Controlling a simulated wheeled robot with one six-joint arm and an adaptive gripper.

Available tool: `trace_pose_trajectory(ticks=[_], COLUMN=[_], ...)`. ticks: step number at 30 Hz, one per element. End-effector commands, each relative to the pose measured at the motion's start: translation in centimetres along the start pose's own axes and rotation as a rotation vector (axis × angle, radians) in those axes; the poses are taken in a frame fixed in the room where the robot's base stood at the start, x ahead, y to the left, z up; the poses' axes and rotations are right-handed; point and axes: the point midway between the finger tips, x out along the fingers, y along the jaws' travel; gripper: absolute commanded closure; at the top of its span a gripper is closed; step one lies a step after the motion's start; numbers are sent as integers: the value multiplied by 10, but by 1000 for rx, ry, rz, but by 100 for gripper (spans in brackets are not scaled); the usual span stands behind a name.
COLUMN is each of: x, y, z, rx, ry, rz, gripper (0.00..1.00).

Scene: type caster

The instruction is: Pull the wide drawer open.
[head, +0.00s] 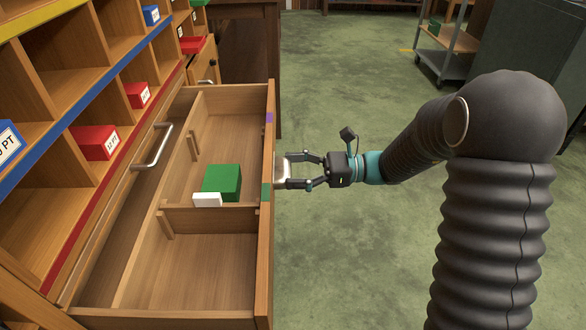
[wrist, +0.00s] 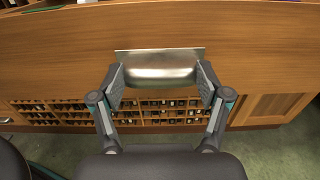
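The wide drawer (head: 266,228) stands far out from the wooden cabinet in the head view, its inside exposed. Wooden dividers split it, and a green block (head: 222,180) with a white piece (head: 207,200) lies inside. A metal cup pull (wrist: 160,68) is on the drawer's front; part of it also shows in the head view (head: 282,168). My gripper (head: 288,170) is at this pull, with one finger at each end. In the wrist view my finger pads (wrist: 161,84) appear closed against the pull's two ends.
A bar handle (head: 153,147) is on the cabinet side behind the drawer. Green floor (head: 350,70) is clear to the right; a wheeled cart (head: 446,55) stands at the back right.

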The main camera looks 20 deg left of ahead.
Motion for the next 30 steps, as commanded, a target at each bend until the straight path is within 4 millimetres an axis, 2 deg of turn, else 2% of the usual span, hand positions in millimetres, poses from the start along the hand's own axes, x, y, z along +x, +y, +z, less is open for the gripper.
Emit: trace_pose_trajectory(ticks=[14, 17, 30], x=[-5, -17, -99], y=[0, -1, -1], z=[0, 0, 0], rx=[1, 0, 1], ry=[-1, 0, 0], rz=[0, -3, -3], gripper=[9, 9, 9])
